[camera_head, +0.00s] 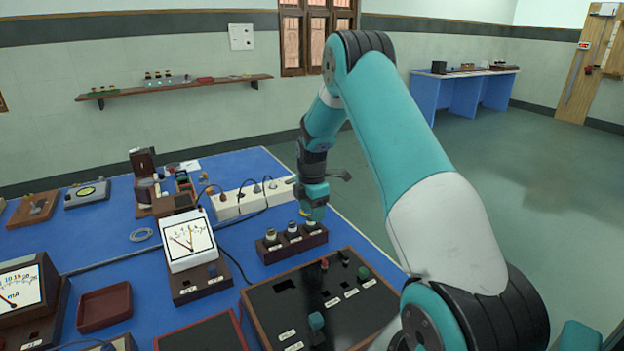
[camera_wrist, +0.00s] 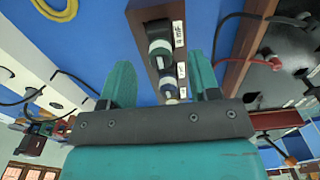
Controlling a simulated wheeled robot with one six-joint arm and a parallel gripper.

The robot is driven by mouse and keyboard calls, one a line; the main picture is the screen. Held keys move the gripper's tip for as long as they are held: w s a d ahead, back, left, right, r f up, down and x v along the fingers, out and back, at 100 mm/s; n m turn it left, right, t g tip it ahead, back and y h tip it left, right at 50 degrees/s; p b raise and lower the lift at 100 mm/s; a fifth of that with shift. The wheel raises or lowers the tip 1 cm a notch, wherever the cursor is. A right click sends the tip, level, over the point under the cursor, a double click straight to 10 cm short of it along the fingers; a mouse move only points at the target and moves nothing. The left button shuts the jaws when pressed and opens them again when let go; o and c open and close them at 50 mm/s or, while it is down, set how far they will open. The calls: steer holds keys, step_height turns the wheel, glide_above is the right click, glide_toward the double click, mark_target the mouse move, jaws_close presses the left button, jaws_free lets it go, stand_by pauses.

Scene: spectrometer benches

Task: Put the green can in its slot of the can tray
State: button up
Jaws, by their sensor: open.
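The can tray (camera_head: 283,255) is a dark wooden block with labels on its front, on the blue bench at the centre of the head view. Three small cans stand upright in a row in it: a left can (camera_head: 270,235), a middle can (camera_head: 292,228) and a right can at my gripper. The wrist view shows the tray (camera_wrist: 152,12) and a dark can with a greenish tint and pale top (camera_wrist: 160,47). I cannot tell surely which can is the green one. My gripper (camera_head: 314,214) is open, pointing down over the tray's right end. The wrist view shows its spread fingers (camera_wrist: 160,72).
A white socket strip (camera_head: 240,203) with plugs and black cables lies behind the tray. A white-faced meter (camera_head: 188,240) stands left. A dark switch panel (camera_head: 320,300) with knobs lies in front. A red-brown empty tray (camera_head: 104,306) is at the front left.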

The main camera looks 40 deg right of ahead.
step_height(320, 180, up, 14)
steer(key=b, duration=0.1)
steer(key=shift+f, duration=0.25)
steer(key=shift+a, duration=0.1)
steer(key=s+a+r+m+t+y, duration=0.1)
steer(key=s+a+r+m, duration=0.2)
steer(key=a, duration=0.8)
steer(key=s+a+r+y, duration=0.1)
steer(key=s+a+r, duration=0.25)
steer(key=a, duration=0.75)
steer(key=s+a+m+y, duration=0.1)
steer(key=s+a+m, duration=0.1)
steer(key=s+a, duration=0.5)
steer(key=s+a+m+g+y, duration=0.1)
steer(key=s+a+m, duration=0.2)
steer(key=s+a, duration=0.5)
steer(key=s, duration=0.7)
steer(key=shift+a, duration=0.2)
